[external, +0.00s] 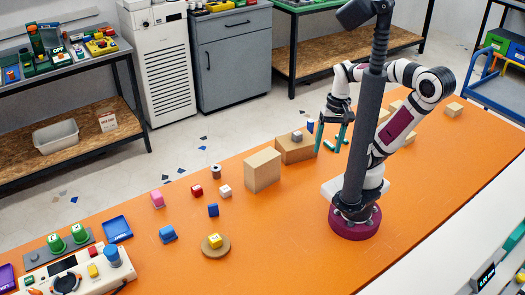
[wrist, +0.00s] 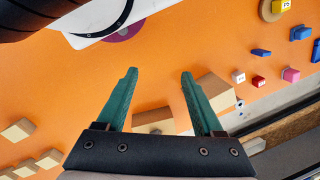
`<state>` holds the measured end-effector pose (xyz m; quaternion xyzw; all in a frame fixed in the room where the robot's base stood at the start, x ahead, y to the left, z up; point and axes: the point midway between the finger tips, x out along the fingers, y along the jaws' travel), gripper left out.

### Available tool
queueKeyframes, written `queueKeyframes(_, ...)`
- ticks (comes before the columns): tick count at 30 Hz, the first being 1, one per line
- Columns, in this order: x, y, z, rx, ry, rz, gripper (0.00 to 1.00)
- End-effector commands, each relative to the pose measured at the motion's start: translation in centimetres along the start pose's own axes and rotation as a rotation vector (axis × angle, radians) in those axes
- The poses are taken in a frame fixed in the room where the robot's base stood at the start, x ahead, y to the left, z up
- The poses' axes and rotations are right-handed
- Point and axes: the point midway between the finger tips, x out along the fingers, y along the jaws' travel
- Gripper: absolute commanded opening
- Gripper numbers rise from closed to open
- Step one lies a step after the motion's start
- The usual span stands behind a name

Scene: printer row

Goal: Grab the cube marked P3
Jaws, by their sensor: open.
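A yellow cube (external: 214,240) sits on a round wooden disc (external: 226,249) near the table's front. In the wrist view the yellow cube (wrist: 284,5) is at the upper right corner, and its small mark looks like P3, though it is hard to read. Other small cubes are a red one (external: 197,190), a white one (external: 225,191), a blue one (external: 213,209) and a pink one (external: 157,199); their marks are too small to read with certainty. My gripper (external: 328,150) is open and empty, above the table by the cardboard boxes, far right of the yellow cube. Its green fingers (wrist: 160,72) are spread apart.
A tall box (external: 262,170) and a lower box (external: 295,151) with a grey cube (external: 297,136) on it stand between my gripper and the small cubes. A blue tray (external: 117,229) and a control panel (external: 80,275) are at left. The orange front area is clear.

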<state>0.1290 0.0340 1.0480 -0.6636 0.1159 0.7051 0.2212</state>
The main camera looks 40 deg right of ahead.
Motion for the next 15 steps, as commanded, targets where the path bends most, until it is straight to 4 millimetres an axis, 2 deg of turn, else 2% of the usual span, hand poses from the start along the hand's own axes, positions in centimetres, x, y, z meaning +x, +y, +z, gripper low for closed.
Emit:
queueKeyframes(1, 0.0, 0.0, 0.0, 0.000, 0.000, 0.000, 0.69)
queueKeyframes(3, 0.0, 0.0, 0.0, 0.000, 0.000, 0.000, 0.78)
queueKeyframes(9, 0.0, 0.0, 0.0, 0.000, 0.001, 0.000, 0.78)
queueKeyframes(11, -0.1, 0.1, -1.2, -0.011, 0.031, 0.016, 0.78)
queueKeyframes(13, -0.7, 0.2, -5.9, -0.059, 0.154, 0.075, 0.78)
queueKeyframes(14, -1.3, 0.1, -9.2, -0.099, 0.239, 0.108, 0.78)
queueKeyframes(15, -2.2, -0.7, -14.4, -0.175, 0.374, 0.150, 0.78)
